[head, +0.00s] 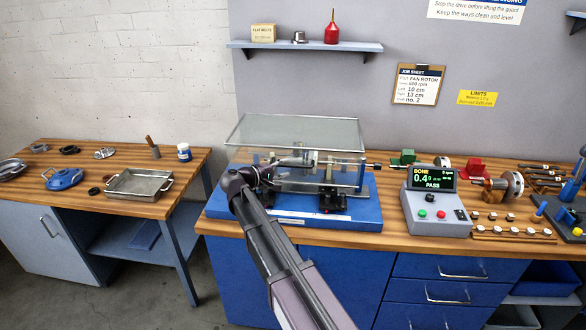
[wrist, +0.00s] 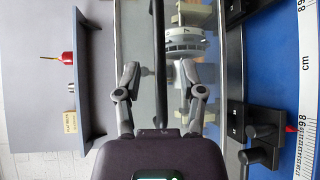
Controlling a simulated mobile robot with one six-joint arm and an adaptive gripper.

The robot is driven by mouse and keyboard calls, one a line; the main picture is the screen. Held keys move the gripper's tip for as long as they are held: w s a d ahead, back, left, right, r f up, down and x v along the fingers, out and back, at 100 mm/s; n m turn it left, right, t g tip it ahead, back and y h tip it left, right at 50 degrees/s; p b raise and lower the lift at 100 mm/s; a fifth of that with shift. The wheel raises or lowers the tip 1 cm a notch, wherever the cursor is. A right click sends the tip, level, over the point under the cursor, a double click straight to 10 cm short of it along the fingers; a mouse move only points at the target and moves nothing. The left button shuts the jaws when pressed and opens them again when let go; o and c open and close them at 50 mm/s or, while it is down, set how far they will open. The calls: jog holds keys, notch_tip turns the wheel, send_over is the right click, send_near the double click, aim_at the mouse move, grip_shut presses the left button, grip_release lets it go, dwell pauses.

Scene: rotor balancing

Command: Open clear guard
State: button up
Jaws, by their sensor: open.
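The clear guard (head: 300,131) is a see-through box with a pale frame. It is down over the rotor stand on a blue base (head: 345,212). In the wrist view a long dark bar (wrist: 158,60) runs along the clear panel. My gripper (wrist: 160,76) is open, with one finger on each side of the bar; I cannot tell whether they touch it. A rotor (wrist: 185,42) shows behind the panel. In the head view my gripper (head: 268,172) is at the guard's front left, partly hidden by my arm.
A control box (head: 437,212) stands right of the base, its screen reading DONE and PASS with 0 rpm. Rotors and small weights lie farther right. A metal tray (head: 139,184) is on the left bench. A shelf (head: 305,46) hangs above the guard.

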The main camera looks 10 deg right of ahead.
aim_at(290, 166)
jog(key=shift+x, duration=1.7)
grip_shut()
